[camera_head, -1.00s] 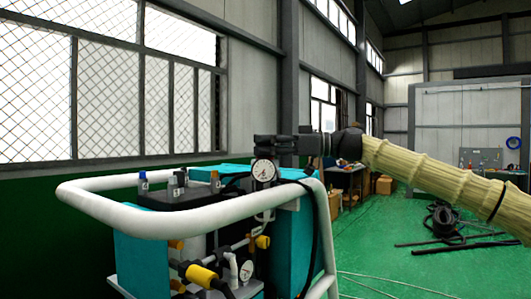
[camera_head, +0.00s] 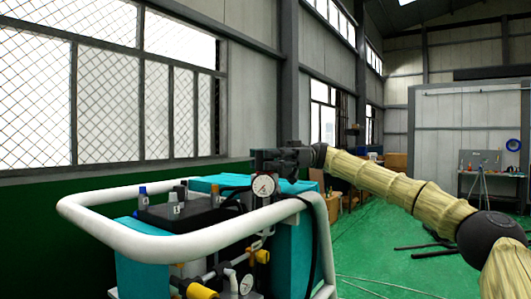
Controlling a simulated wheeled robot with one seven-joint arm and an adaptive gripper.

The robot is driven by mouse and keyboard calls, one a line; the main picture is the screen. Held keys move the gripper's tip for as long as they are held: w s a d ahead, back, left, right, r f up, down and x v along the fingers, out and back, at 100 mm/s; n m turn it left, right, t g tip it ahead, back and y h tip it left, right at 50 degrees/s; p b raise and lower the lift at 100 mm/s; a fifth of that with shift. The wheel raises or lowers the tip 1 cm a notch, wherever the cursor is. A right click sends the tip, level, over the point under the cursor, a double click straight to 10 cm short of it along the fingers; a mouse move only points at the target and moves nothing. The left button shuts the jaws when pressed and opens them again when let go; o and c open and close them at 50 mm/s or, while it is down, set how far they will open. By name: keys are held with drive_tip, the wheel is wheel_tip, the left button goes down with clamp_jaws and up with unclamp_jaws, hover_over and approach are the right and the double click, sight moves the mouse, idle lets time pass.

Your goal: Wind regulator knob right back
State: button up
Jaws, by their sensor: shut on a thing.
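The proportioner unit (camera_head: 185,215) is a teal and black machine inside a white tube frame (camera_head: 110,232). A round white pressure gauge (camera_head: 264,185) faces me near its back right. My gripper (camera_head: 262,162) reaches in from the right, just above this gauge, with its dark fingers level. It is shut on the regulator knob, which the fingers hide almost wholly. How far the knob is turned does not show. A second gauge (camera_head: 246,284) sits lower on the unit, beside white and yellow-ended pipe fittings.
The white tube rail runs in front of and right of the unit, below my arm. Small bottles with blue (camera_head: 142,191) and white (camera_head: 173,197) caps stand on the unit's top.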

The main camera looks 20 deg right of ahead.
drive_tip(key=shift+r+n+g+h+p, duration=0.1)
drive_tip(key=shift+n+g+h+p, duration=0.25)
drive_tip(key=shift+n+g, duration=0.25)
drive_tip(key=shift+g, duration=0.4)
drive_tip(key=o, duration=1)
drive_tip(key=shift+v, duration=3.85)
